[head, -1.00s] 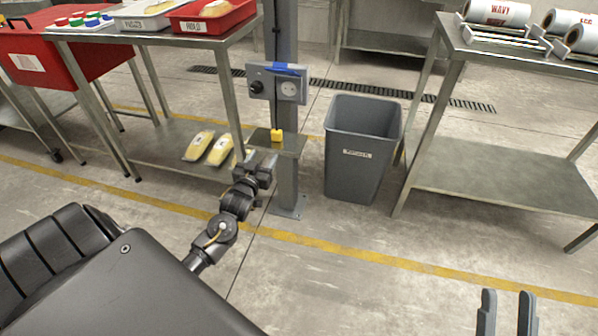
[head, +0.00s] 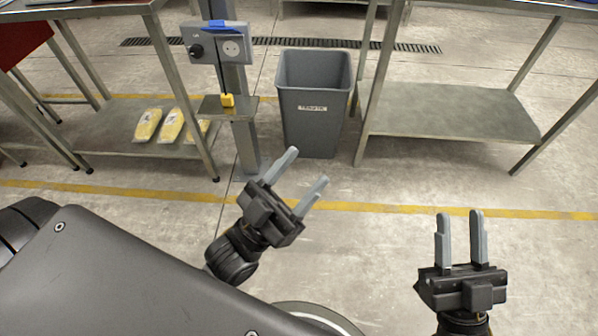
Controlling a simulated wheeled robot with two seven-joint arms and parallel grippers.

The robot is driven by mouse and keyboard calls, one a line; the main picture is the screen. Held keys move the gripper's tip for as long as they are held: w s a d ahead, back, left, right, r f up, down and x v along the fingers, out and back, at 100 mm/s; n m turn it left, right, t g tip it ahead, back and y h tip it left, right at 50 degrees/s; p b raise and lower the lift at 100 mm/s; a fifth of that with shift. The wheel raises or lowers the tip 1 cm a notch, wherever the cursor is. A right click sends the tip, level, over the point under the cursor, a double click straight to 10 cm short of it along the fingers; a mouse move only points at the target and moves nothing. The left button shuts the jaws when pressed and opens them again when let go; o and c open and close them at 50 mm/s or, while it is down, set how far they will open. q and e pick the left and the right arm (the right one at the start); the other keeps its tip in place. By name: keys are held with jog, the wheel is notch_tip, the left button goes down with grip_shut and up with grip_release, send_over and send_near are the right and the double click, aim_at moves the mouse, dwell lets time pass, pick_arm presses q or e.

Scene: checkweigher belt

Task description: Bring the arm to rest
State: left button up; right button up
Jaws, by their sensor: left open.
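My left gripper (head: 301,170) is in the middle of the head view, above the floor and in front of the grey bin. Its two fingers are spread, nothing is between them, and they point up and to the right. My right gripper (head: 459,218) is at the lower right, fingers pointing up in the picture. Its fingers stand apart with only bare floor between them. Neither gripper touches anything.
A grey bin (head: 312,125) stands beyond my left gripper, beside a post with a control box (head: 217,43) and a small shelf holding a yellow block (head: 227,100). Steel tables stand left and right; yellow packs (head: 148,125) lie on the left lower shelf. Floor nearby is clear.

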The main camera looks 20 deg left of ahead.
pick_arm(q)
jog(key=shift+w, duration=0.1)
pick_arm(e)
jog(key=shift+r, duration=0.1)
